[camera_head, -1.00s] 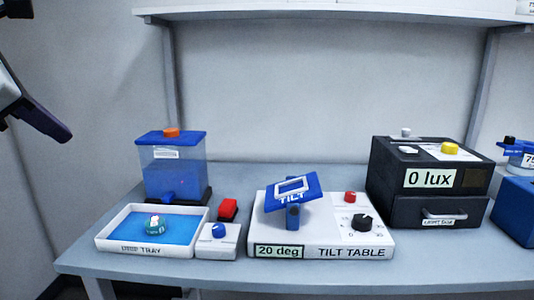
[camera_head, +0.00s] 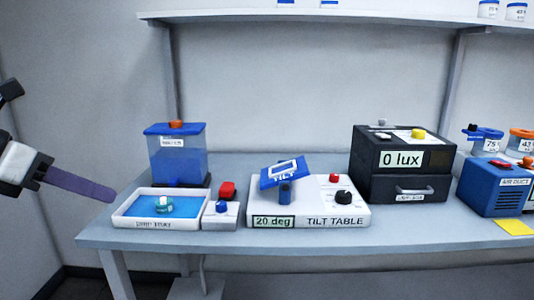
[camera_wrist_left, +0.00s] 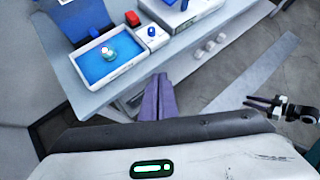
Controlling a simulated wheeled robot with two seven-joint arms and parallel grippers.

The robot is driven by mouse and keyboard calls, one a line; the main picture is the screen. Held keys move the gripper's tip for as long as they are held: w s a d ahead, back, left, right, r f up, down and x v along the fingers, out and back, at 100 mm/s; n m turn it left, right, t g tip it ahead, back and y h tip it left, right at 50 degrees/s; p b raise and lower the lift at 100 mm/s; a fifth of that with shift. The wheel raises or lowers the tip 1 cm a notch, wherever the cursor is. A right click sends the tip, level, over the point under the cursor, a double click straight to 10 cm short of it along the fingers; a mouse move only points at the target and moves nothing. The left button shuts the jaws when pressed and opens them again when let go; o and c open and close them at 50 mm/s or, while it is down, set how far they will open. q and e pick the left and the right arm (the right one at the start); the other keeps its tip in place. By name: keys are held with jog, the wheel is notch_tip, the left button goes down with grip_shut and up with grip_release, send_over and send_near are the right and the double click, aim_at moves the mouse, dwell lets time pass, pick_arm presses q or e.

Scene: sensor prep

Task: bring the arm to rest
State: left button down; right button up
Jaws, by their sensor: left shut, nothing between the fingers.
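My left gripper (camera_head: 113,196) comes in from the left in the head view, its purple fingers pointing right. The fingers are shut and empty, apart from everything, left of the drip tray (camera_head: 118,221). In the left wrist view the shut left fingers (camera_wrist_left: 159,82) point toward the table's front edge.
The table (camera_head: 420,238) holds a blue-lidded tank (camera_head: 178,158), a tilt table (camera_head: 330,221) reading 20 deg, a black box (camera_head: 400,187) reading 0 lux and a blue air duct unit (camera_head: 492,197). A small teal-and-white object (camera_head: 163,206) sits in the tray. A shelf runs above.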

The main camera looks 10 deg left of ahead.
pick_arm(q)
jog(key=s+d+f+n+t+p, duration=0.2)
jog(key=f+n+t, duration=0.5)
jog(key=f+n, duration=2)
jog(key=s+d+f+n+g+y, duration=0.1)
jog(key=s+d+f+n+g, duration=0.2)
jog(key=s+d+f+n, duration=0.2)
jog(key=s+d+f+n+g+y, duration=0.1)
jog(key=s+d+f+n+g, duration=0.2)
jog(key=s+d+f+n, duration=0.3)
jog(key=s+d+f, duration=0.5)
jog(key=f, duration=0.4)
jog(key=shift+s+d+f+n+g+p, duration=0.15)
jog(key=shift+s+f+n+g+p, duration=0.15)
jog(key=shift+s+p, duration=0.1)
jog(key=shift+w, duration=0.1)
